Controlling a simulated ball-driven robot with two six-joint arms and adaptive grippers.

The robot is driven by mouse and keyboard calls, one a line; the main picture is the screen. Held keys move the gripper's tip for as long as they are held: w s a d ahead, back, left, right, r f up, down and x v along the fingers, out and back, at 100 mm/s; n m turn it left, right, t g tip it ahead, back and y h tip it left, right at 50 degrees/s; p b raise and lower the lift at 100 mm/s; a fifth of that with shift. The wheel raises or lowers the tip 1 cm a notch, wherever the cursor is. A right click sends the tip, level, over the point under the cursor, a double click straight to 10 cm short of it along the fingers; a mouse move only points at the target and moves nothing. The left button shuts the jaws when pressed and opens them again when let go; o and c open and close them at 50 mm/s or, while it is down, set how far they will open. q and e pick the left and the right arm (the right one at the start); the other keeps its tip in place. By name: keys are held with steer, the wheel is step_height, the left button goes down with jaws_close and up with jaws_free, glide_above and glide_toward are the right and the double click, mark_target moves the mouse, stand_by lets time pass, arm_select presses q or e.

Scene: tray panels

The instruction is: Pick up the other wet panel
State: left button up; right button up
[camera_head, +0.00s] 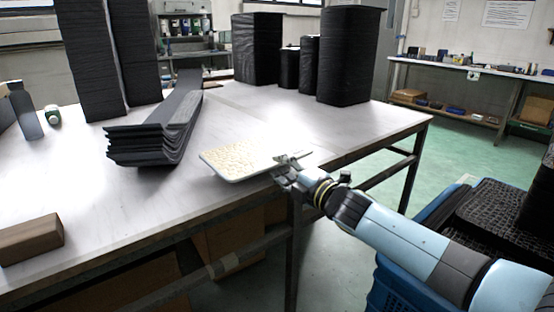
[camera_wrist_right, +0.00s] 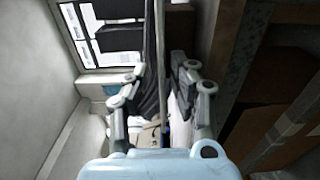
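The panel (camera_head: 240,160) is a flat slab with a beige, grainy top and a pale rim. It lies at the front edge of the white table, by the table's right part. My right gripper (camera_head: 285,167) is at the panel's near right side, one finger above it and one below. In the right wrist view the fingers (camera_wrist_right: 156,75) stand apart, with a thin strip, seemingly the panel edge-on, between them. I see no clear grip on it. My left gripper is not in view. I see no second panel like it.
A stack of dark curved sheets (camera_head: 155,130) lies left of the panel on the table (camera_head: 95,185). Tall black stacks (camera_head: 350,55) stand behind. A wooden block (camera_head: 30,238) is at front left. A blue crate (camera_head: 395,285) is at lower right. Bare tabletop surrounds the panel.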

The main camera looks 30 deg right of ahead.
steer(key=shift+w+a+f, duration=0.1)
steer(key=shift+w+f, duration=0.05)
steer(key=shift+w, duration=0.75)
steer(key=shift+c, duration=0.3)
jaws_close()
